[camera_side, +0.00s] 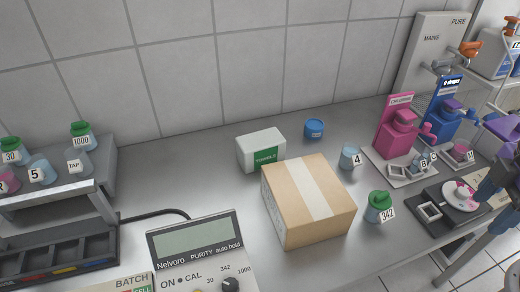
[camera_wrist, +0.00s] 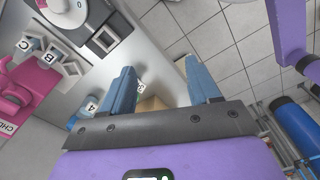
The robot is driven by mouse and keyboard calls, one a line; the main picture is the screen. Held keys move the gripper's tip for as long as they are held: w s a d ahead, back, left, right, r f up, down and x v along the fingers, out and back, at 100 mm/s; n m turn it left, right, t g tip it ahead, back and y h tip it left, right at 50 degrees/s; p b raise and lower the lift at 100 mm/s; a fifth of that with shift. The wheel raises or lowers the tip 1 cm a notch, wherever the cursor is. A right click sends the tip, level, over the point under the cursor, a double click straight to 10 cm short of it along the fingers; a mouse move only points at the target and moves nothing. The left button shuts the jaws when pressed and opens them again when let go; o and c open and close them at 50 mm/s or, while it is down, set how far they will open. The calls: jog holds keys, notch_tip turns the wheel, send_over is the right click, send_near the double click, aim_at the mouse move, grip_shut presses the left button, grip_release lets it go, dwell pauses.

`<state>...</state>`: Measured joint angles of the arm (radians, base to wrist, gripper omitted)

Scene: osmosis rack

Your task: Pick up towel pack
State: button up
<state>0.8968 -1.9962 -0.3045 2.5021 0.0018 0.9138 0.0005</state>
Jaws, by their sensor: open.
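The towel pack (camera_side: 261,151) is a white box with a green label reading TOWELS. It sits on the grey counter near the tiled wall, just behind and left of a brown cardboard box (camera_side: 290,228). My gripper (camera_wrist: 159,69) is open, with nothing held between its two blue fingers in the wrist view. In the side view, part of my purple and blue arm end shows at the right edge, far to the right of the towel pack. I cannot make out the towel pack in the wrist view.
A green-capped bottle marked 342 (camera_side: 379,208), a cup marked 4 (camera_side: 349,158) and a blue tub (camera_side: 314,128) stand around the cardboard box. A meter (camera_side: 197,250) is at front left. Pink (camera_side: 397,135) and blue dispensers stand at right. The counter left of the towels is clear.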

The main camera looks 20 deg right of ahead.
dwell(0.4)
jog(key=o, duration=0.7)
jog(key=shift+o, duration=0.2)
jog(key=m+y, duration=1.2)
jog(key=m, duration=1.9)
send_over(263, 138)
jog(key=d, duration=1.6)
notch_tip(263, 138, down, 5)
jog(key=x, duration=1.7)
jog(key=shift+s+a+r, duration=0.1)
jog(key=shift+a+r, duration=0.05)
jog(key=shift+r, duration=0.15)
